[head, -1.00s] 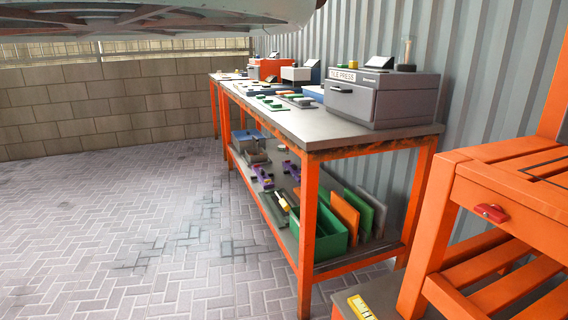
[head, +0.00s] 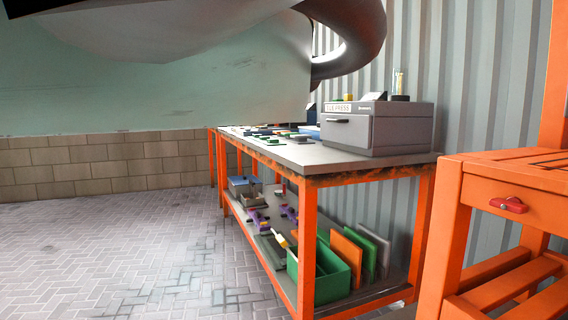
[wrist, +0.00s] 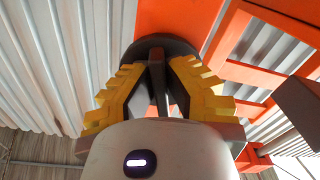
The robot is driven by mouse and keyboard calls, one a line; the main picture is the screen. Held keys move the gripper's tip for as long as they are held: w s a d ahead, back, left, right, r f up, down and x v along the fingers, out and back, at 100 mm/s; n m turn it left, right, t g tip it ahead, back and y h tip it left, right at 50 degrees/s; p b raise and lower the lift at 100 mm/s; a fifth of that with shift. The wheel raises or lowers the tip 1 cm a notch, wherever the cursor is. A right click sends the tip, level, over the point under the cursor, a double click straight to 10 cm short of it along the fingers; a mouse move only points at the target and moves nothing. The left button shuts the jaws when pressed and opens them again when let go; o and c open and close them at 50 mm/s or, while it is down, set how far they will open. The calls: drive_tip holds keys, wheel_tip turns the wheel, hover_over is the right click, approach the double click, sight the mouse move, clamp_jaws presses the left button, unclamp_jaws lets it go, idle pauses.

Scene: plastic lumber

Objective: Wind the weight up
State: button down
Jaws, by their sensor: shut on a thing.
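My gripper (wrist: 158,66), with stepped yellow pads, shows in the wrist view. Its fingers close on a narrow dark grey upright piece (wrist: 158,92), in front of a dark rounded part (wrist: 160,46). I cannot tell whether this piece is a crank handle. An orange frame (wrist: 178,20) stands behind it. No hanging weight can be made out in either view. In the head view, my arm covers the upper left and the gripper is not identifiable.
In the head view, an orange slatted stand (head: 480,205) with a red handle (head: 509,205) is close at right. An orange-legged bench (head: 300,153) carries a grey tile press (head: 376,128). A green bin (head: 326,272) sits on its lower shelf. Paved floor (head: 120,255) is clear at left.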

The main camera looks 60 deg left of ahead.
drive_tip(key=n, duration=0.1)
drive_tip(key=n+b, duration=0.2)
drive_tip(key=shift+d+f+n, duration=0.25)
drive_tip(key=shift+f+n, duration=0.05)
drive_tip(key=shift+f, duration=0.05)
drive_tip(key=n, duration=0.1)
drive_tip(key=n+b, duration=0.1)
drive_tip(key=n, duration=0.1)
drive_tip(key=shift+d+r+n, duration=0.1)
drive_tip(key=shift+r+n, duration=0.15)
drive_tip(key=shift+n, duration=0.05)
drive_tip(key=n, duration=0.4)
drive_tip(key=n+b, duration=0.1)
drive_tip(key=n, duration=0.1)
drive_tip(key=shift+r, duration=0.4)
drive_tip(key=c, duration=1.4)
unclamp_jaws()
drive_tip(key=o, duration=0.4)
drive_tip(key=shift+w+r, duration=0.1)
drive_tip(key=shift+r, duration=0.2)
